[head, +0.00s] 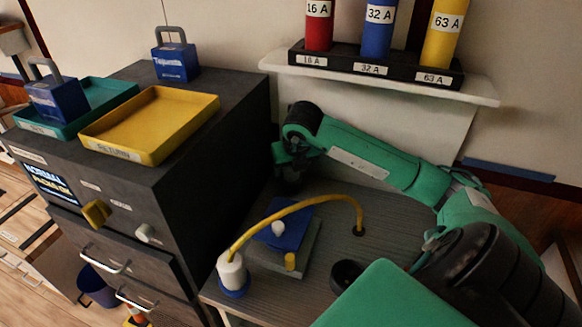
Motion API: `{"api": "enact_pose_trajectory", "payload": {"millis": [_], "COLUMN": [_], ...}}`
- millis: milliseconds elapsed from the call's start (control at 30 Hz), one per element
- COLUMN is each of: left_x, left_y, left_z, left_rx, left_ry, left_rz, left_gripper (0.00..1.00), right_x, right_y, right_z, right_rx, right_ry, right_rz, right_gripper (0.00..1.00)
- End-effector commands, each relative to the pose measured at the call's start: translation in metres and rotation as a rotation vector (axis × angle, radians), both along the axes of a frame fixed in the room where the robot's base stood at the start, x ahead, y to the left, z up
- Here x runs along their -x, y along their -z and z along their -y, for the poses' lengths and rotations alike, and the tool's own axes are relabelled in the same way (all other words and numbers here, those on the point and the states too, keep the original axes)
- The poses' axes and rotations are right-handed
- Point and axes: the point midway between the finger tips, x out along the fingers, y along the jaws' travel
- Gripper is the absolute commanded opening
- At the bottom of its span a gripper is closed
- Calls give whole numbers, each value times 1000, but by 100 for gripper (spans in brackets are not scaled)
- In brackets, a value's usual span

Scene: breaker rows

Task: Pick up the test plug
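The white plug (232,270), which I take for the test plug, stands upright on a blue round base at the front left corner of the grey wooden table (330,215). A yellow cable (300,208) rises from its top and arches right to a dark hole in the tabletop. My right gripper (288,186) points down over the back left of the table, behind and to the right of the plug and apart from it. Its fingers are dark and small, so their opening cannot be made out. My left gripper is not in view.
A grey box with a blue top (284,228) sits under the cable, beside the plug. A black round cup (346,273) stands to its right. The dark cabinet (215,150) rises close on the left, bearing a yellow tray (200,106), a teal tray (112,90) and blue padlocks.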

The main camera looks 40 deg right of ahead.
Motion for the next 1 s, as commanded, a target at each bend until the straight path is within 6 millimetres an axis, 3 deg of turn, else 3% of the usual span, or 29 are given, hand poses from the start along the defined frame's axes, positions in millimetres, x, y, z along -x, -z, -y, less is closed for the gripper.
{"api": "enact_pose_trajectory", "payload": {"millis": [33, 233, 567, 933, 1000], "left_x": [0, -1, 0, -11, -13], "left_y": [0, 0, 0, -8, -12], "left_z": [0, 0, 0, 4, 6], "left_rx": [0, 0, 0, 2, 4], "left_ry": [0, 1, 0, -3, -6], "left_rz": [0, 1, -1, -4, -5], "left_gripper": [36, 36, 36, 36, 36], "right_x": [0, 0, 0, -1, 7], "right_y": [0, 0, -3, -36, -34], "right_z": [0, 0, 0, 0, 3], "right_rx": [0, 0, 0, 1, 4], "right_ry": [0, 0, 0, 0, 1], "right_rz": [0, 0, 1, 5, -2], "right_gripper": [49, 12, 12, 12, 12]}}
